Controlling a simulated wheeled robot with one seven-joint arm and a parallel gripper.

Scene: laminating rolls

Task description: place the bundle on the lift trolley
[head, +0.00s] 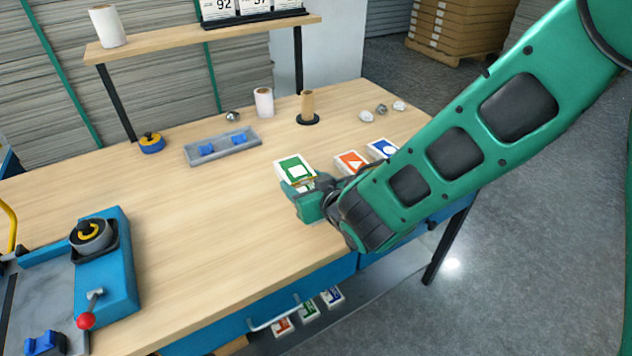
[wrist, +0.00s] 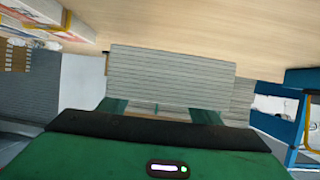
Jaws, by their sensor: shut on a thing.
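A bundle with a green label and a white square (head: 294,168) is at the right-middle of the wooden table, at my gripper's end. My gripper (head: 303,186) is shut on it. In the wrist view the bundle's grey layered edge (wrist: 172,75) sits between the two green fingers (wrist: 160,108). I cannot tell whether the bundle touches the table. I cannot identify a lift trolley for sure. A blue frame with a yellow bar (wrist: 307,133) shows at the right of the wrist view, and a yellow bar (head: 9,224) at the head view's far left.
Orange-labelled (head: 351,161) and blue-labelled (head: 381,148) bundles lie beside the held one. A grey tray (head: 222,147), a brown roll on a stand (head: 307,106) and a white roll (head: 264,102) stand further back. A blue machine with a red-knobbed lever (head: 105,275) is at left. The table's middle is clear.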

